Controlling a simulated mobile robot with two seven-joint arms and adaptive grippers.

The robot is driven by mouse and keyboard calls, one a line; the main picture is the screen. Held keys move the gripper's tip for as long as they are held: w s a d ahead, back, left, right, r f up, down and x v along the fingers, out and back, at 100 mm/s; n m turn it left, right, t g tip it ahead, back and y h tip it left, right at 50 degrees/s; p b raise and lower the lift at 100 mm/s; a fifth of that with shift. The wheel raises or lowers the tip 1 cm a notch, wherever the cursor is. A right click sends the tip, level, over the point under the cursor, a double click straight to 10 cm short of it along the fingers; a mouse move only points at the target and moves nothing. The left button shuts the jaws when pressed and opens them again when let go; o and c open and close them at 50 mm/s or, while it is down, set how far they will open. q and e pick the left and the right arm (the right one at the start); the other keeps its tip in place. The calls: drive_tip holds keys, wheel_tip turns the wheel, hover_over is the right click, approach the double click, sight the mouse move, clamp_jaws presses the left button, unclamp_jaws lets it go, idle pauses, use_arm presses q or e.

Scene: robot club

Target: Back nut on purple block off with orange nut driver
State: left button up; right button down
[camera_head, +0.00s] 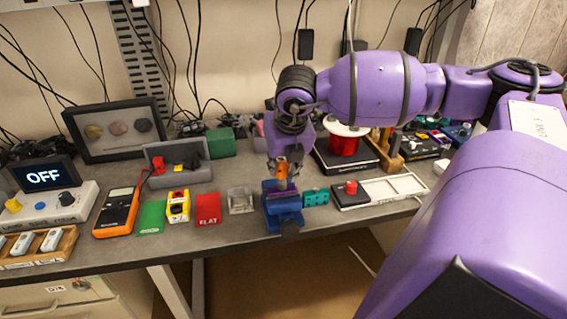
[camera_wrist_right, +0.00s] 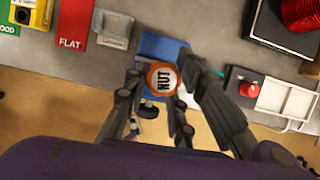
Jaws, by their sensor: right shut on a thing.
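My right gripper (camera_head: 284,160) points down over the blue vise (camera_head: 284,213) at the front edge of the bench. It is shut on the orange nut driver (camera_head: 281,175), which stands roughly upright above the vise. In the right wrist view the driver's round end, marked NUT (camera_wrist_right: 162,78), sits between the two dark fingers, with the blue vise (camera_wrist_right: 160,45) behind it. My left gripper is in neither view.
A small clear tray (camera_head: 241,200) and a red FLAT card (camera_head: 208,209) lie left of the vise. A teal block (camera_head: 316,197) and a black box with a red button (camera_head: 350,191) are right of it. A red spool (camera_head: 344,147) stands behind.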

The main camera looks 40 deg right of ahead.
drive_tip(key=shift+r+n+y+p, duration=0.1)
drive_tip(key=shift+n+y+p, duration=0.55)
drive_tip(key=shift+n, duration=0.75)
drive_tip(key=shift+n+t+y+p, duration=0.35)
drive_tip(key=shift+n+p, duration=0.15)
drive_tip(key=shift+n, duration=0.7)
drive_tip(key=shift+n+y, duration=0.5)
drive_tip(key=shift+n, duration=0.7)
drive_tip(key=shift+a+n+y+p, duration=0.1)
drive_tip(key=shift+n+y+p, duration=0.2)
drive_tip(key=shift+n, duration=0.5)
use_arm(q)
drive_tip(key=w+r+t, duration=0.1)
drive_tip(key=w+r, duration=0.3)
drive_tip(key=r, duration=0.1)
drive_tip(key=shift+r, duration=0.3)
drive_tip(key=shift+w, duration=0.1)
